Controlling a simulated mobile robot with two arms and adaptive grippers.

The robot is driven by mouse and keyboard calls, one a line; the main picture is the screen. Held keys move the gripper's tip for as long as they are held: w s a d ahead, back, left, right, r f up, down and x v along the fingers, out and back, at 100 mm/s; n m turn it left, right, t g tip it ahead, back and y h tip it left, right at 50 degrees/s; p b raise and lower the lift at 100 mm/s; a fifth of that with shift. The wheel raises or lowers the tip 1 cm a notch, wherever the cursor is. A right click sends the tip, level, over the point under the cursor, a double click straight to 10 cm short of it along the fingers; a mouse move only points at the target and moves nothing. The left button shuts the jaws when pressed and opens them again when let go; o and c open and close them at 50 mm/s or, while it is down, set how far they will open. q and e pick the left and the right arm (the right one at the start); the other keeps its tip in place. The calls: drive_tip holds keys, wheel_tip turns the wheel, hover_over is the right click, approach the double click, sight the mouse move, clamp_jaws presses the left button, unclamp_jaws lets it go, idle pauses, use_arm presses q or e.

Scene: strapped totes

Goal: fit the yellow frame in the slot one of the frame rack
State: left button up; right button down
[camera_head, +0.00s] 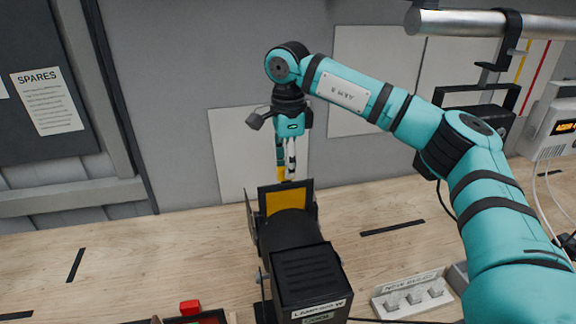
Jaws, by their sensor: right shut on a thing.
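The yellow frame (287,199) shows as a yellow panel with a dark border, upright at the far end of a black lamp-like housing (312,275). Dark flaps stand on both sides of it, and its lower part is hidden by the housing. My right gripper (286,178) points down from above and is shut at the frame's top edge, where a bit of yellow shows between the fingertips. I cannot tell how deep the frame sits or which slot it is in. No part is clearly marked as the frame rack. My left gripper is not in view.
A pale labelled block (411,294) with several raised pieces stands at the lower right. A metal bar (490,23) crosses the upper right. The wooden bench (150,255) is mostly clear on the left.

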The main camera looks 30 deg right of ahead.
drive_tip(key=shift+r+p, duration=2.15)
drive_tip(key=shift+r, duration=1.4)
